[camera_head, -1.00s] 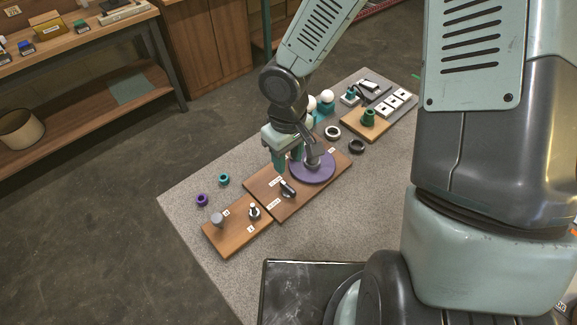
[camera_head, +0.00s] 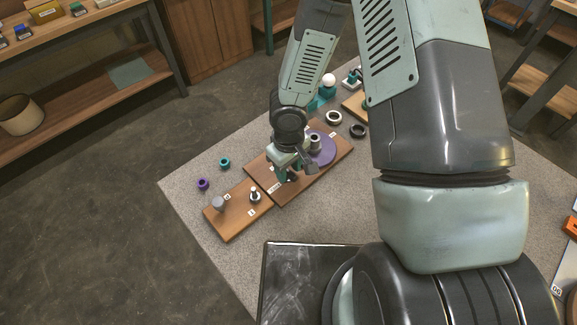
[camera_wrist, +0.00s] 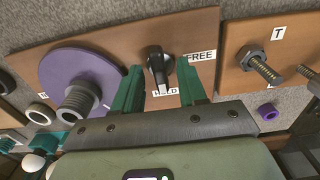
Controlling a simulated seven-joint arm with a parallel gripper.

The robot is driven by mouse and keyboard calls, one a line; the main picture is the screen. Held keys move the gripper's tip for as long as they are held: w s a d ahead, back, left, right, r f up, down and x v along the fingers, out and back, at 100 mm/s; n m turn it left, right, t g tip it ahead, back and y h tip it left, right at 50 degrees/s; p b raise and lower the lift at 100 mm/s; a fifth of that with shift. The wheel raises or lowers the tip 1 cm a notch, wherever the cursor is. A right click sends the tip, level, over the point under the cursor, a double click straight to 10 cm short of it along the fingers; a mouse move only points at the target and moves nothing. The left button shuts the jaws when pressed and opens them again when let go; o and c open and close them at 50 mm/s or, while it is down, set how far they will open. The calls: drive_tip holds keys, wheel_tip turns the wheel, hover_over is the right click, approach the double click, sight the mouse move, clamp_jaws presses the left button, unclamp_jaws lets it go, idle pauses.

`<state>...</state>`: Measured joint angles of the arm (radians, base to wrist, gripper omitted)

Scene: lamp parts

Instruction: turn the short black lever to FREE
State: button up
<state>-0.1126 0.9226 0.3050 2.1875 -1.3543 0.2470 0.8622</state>
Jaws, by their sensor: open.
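The short black lever (camera_wrist: 157,66) sits on the brown board (camera_wrist: 110,45) in the wrist view. Its arm points down the picture, with its tip at the HOLD label (camera_wrist: 166,91). The FREE label (camera_wrist: 200,56) is to the right of the lever. My gripper (camera_wrist: 158,74) is open, with one green finger on each side of the lever. I cannot tell whether either finger touches it. In the head view my gripper (camera_head: 285,174) is down over the board and hides the lever.
A purple disc (camera_wrist: 70,76) with a grey threaded post is left of the lever. A second board (camera_wrist: 245,75) with a bolt and a T label is to the right. Purple (camera_head: 202,184) and teal (camera_head: 224,162) rings lie on the table, left of the boards.

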drive_tip(key=shift+c, duration=0.3)
clamp_jaws()
drive_tip(key=shift+n, duration=0.3)
drive_tip(key=n, duration=0.8)
drive_tip(key=shift+n, duration=0.4)
drive_tip(key=n, duration=0.4)
drive_tip(key=shift+n, duration=2.2)
